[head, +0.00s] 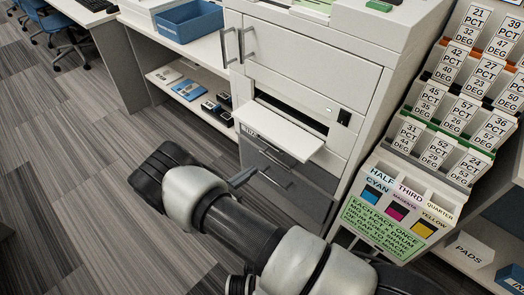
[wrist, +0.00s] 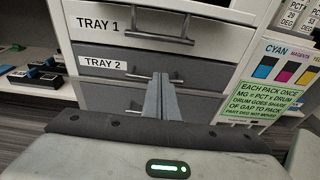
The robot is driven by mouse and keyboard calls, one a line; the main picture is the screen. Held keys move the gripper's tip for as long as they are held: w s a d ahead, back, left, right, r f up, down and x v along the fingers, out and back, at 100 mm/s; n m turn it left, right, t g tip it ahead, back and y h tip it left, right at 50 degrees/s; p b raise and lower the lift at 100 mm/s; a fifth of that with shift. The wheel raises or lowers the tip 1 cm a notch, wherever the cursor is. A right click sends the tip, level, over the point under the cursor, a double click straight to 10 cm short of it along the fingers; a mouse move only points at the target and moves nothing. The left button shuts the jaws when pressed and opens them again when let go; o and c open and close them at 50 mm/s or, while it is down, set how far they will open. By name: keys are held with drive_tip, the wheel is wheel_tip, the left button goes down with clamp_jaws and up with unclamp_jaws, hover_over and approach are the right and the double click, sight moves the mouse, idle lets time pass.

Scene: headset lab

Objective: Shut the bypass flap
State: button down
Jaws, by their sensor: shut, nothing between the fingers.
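The bypass flap (head: 280,132) is a white panel on the front of the white machine. In the head view it stands folded out, below a dark slot (head: 290,108). My gripper (head: 243,177) is in front of the machine, lower than the flap and apart from it. In the wrist view my gripper's fingers (wrist: 161,92) are together and empty, pointing at the drawer fronts marked TRAY 1 (wrist: 120,24) and TRAY 2 (wrist: 95,66). I cannot make out the flap clearly in the wrist view.
Grey drawers with bar handles (head: 275,166) lie below the flap. A sloped rack of number cards (head: 440,105) and a green notice (head: 383,230) stand at the right. A shelf with small boxes (head: 190,90) is at the left. The carpet in front is clear.

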drive_tip(key=b+x, duration=0.2)
drive_tip(key=x, duration=0.8)
drive_tip(key=shift+s+a+r, duration=0.1)
drive_tip(key=shift+s+r, duration=0.05)
drive_tip(key=shift+r, duration=0.8)
drive_tip(key=shift+s+a+r, duration=0.1)
drive_tip(key=shift+s+r, duration=0.1)
drive_tip(key=shift+r, duration=0.75)
drive_tip(key=shift+r+p, duration=0.1)
drive_tip(key=shift+p, duration=0.2)
